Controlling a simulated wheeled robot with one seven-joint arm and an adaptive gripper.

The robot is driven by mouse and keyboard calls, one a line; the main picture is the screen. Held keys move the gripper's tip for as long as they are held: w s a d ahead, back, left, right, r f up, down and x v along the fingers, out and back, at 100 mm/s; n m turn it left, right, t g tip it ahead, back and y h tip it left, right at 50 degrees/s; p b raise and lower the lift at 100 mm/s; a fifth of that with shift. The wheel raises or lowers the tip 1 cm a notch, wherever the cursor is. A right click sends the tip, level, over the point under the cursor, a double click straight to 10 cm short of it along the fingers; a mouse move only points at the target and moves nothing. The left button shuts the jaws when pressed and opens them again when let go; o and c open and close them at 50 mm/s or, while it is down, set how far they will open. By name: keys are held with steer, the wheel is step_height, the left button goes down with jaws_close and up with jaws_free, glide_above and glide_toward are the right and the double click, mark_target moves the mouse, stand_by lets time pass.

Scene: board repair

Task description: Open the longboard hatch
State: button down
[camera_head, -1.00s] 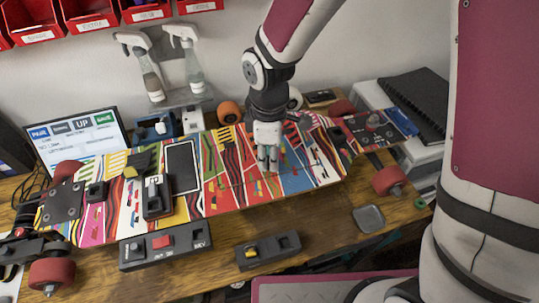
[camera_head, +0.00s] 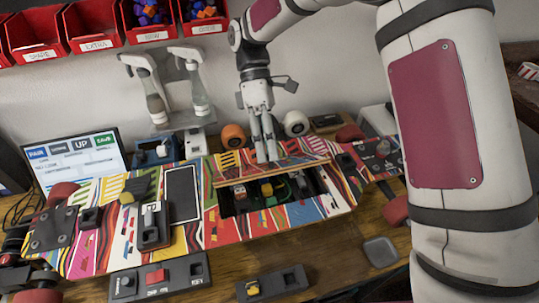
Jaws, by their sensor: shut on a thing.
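The longboard (camera_head: 208,232) lies on the wooden workbench, its deck covered in bright multicoloured stripes. Its hatch (camera_head: 300,164) is a patterned panel, lifted and tilted up steeply along the far side of a rectangular opening. My gripper (camera_head: 266,156) is shut on the hatch, with the fingers pointing down at the panel's upper part. The open compartment (camera_head: 310,183) is dark inside and shows a yellow part, a whitish-red part and green wiring. The hatch's far face and the exact finger contact are hidden.
Two spray bottles (camera_head: 199,100) stand behind the board, with red bins (camera_head: 92,28) above. A monitor (camera_head: 75,160) is at the left. Button boxes (camera_head: 160,278) and a grey dish (camera_head: 380,252) lie in front. My arm covers the right side.

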steer(key=shift+w+a+r+g, duration=0.2)
steer(key=shift+w+g, duration=0.25)
steer(key=shift+g, duration=0.05)
steer(key=shift+b, duration=0.3)
steer(key=c, duration=1.3)
jaws_free()
steer(key=shift+r, duration=0.1)
step_height(320, 180, up, 10)
steer(key=shift+f, duration=0.1)
